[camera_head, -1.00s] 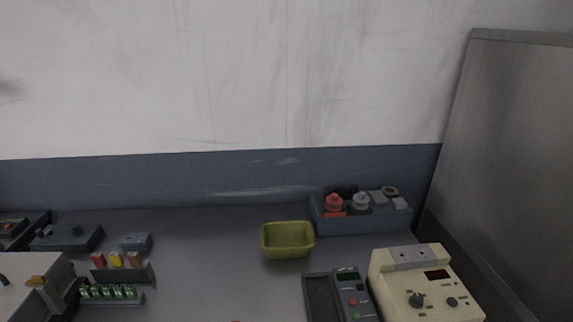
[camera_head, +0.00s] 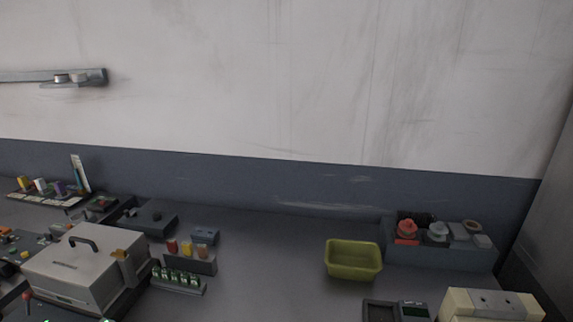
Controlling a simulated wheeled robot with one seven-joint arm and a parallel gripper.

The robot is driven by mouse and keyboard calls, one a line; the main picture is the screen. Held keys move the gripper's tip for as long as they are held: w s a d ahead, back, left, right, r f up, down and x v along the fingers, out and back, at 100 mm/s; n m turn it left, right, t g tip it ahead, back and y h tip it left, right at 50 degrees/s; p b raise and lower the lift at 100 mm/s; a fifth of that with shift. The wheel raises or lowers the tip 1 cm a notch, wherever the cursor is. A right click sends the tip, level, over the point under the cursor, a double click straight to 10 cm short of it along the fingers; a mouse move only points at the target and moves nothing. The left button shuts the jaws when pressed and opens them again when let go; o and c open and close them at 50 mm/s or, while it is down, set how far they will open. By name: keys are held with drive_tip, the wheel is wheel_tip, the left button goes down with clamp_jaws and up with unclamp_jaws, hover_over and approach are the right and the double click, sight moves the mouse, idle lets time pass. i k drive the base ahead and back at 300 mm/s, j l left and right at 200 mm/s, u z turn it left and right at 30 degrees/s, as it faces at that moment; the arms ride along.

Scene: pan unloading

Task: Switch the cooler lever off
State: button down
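My gripper is not in view. A grey box-shaped machine (camera_head: 75,268) with a black handle (camera_head: 84,243) on its lid stands at the lower left. A tan tab (camera_head: 121,255) sits at its right edge, and a small red knob (camera_head: 27,295) shows at its left front. A cream device (camera_head: 490,305) is cut off at the lower right; only its top shows. I cannot tell which of these is the cooler, and no part is clearly readable as its lever.
A yellow-green bin (camera_head: 353,262) stands on the grey bench (camera_head: 270,270). A blue-grey tray (camera_head: 455,258) with a red part is at the right. A rack of green vials (camera_head: 180,281) and coloured blocks (camera_head: 187,248) are left of centre. A rail (camera_head: 45,76) is on the wall.

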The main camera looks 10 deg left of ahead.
sight(27, 296)
drive_tip(key=u, duration=1.45)
